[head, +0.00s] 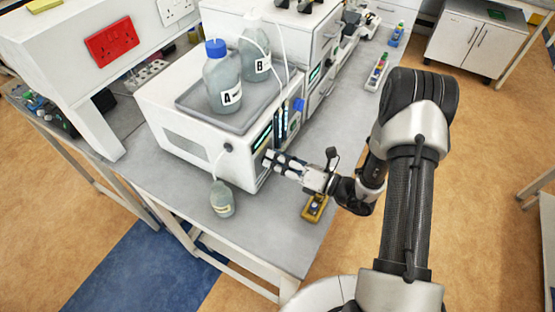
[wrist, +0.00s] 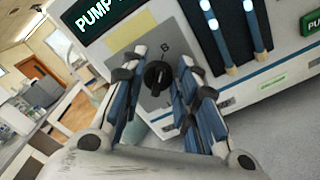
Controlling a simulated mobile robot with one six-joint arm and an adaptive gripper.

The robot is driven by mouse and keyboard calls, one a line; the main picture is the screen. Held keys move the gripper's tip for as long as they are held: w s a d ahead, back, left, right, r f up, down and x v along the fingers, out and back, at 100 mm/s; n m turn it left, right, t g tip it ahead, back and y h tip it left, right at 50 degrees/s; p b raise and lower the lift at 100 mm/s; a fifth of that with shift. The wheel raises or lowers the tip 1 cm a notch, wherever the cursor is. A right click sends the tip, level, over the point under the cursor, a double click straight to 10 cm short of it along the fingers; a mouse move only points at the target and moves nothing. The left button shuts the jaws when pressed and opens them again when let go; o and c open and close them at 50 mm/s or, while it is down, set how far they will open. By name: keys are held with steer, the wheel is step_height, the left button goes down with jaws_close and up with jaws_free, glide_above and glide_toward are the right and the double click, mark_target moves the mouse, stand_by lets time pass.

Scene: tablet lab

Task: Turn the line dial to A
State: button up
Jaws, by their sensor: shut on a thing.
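The line dial (wrist: 156,76) is a black knob on a grey plate on the front of the white pump unit (head: 185,150). A letter that looks like B is printed just above the knob in the wrist view; I see no clear A mark there. Where the knob's pointer stands is too small to tell. My gripper (head: 268,158) is at the unit's front face in the head view, hiding the dial there. In the wrist view its two blue-grey fingers (wrist: 163,60) stand on either side of the knob, shut on it.
Bottle A (head: 224,88) with a blue cap and bottle B (head: 255,66) stand on top of the unit. A yellow holder (head: 315,208) lies near the bench edge, below my wrist.

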steer(key=shift+c, duration=1.4)
steer(key=shift+n, duration=0.3)
steer(key=n+b, duration=0.1)
steer(key=n, duration=0.2)
steer(key=n+b, duration=0.2)
steer(key=n, duration=0.1)
steer(key=n+b, duration=0.1)
steer(key=n, duration=0.1)
steer(key=shift+s+a+n+b, duration=0.2)
steer(key=shift+s+n+b, duration=0.1)
steer(key=shift+n, duration=0.1)
steer(key=n+b, duration=0.4)
steer(key=n, duration=0.1)
steer(key=n+b, duration=0.3)
steer(key=shift+s+a, duration=0.15)
steer(key=shift+s, duration=0.15)
steer(key=shift+n, duration=0.4)
